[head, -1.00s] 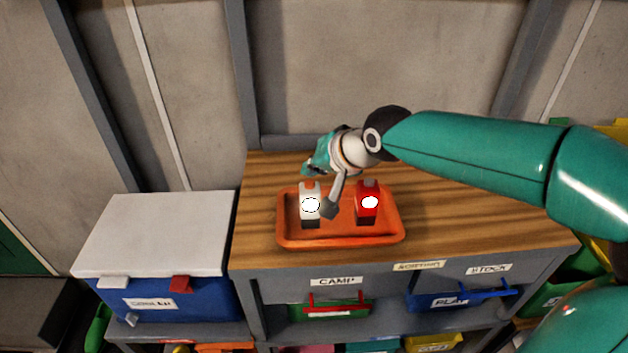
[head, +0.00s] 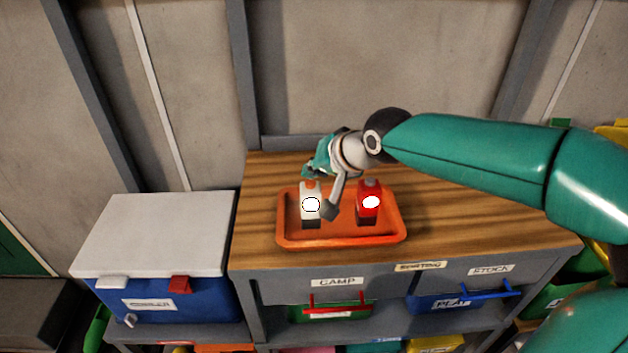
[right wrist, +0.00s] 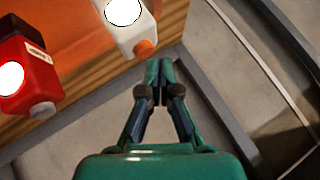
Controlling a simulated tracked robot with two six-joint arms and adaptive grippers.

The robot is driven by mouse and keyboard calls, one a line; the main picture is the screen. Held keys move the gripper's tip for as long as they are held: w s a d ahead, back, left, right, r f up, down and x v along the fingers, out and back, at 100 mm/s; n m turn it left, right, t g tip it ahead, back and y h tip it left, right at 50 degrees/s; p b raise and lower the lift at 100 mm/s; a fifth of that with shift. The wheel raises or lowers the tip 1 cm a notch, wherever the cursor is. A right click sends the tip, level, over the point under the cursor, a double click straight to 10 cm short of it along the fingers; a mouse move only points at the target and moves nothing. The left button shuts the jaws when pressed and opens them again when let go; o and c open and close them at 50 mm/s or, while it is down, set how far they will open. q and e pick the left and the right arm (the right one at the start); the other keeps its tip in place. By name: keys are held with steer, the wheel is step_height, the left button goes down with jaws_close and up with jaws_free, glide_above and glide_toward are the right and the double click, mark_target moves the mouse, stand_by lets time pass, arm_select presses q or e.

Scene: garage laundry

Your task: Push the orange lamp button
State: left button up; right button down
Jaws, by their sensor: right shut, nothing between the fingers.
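A white lamp (head: 310,216) with a round glowing face and an orange button (head: 311,184) on top stands in the orange tray. In the right wrist view the orange button (right wrist: 143,47) is just beyond and left of my fingertips. A red lamp (head: 369,186) with a glowing face and a grey button (right wrist: 42,110) stands to its right in the head view. My right gripper (head: 308,170) is shut and empty, close to the orange button and behind it in the head view. The closed fingers (right wrist: 159,68) show apart from the button in the right wrist view. My left gripper is not in view.
The orange tray (head: 340,241) sits on a wooden worktop (head: 470,232) with bare wood around it. A blue cooler with a white lid (head: 155,235) stands at left. Labelled bins, green (head: 330,313) and blue (head: 425,303), sit below. A wall (head: 360,70) rises behind.

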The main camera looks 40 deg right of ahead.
mark_target(314, 183)
steer(key=shift+f+b, duration=0.45)
steer(key=shift+b, duration=0.05)
stand_by(0.3)
steer(key=shift+r, duration=0.15)
steer(key=shift+r+p, duration=0.75)
steer(key=shift+r, duration=0.05)
step_height(314, 183, up, 6)
steer(key=p, duration=0.4)
stand_by(0.5)
steer(key=shift+f, duration=0.1)
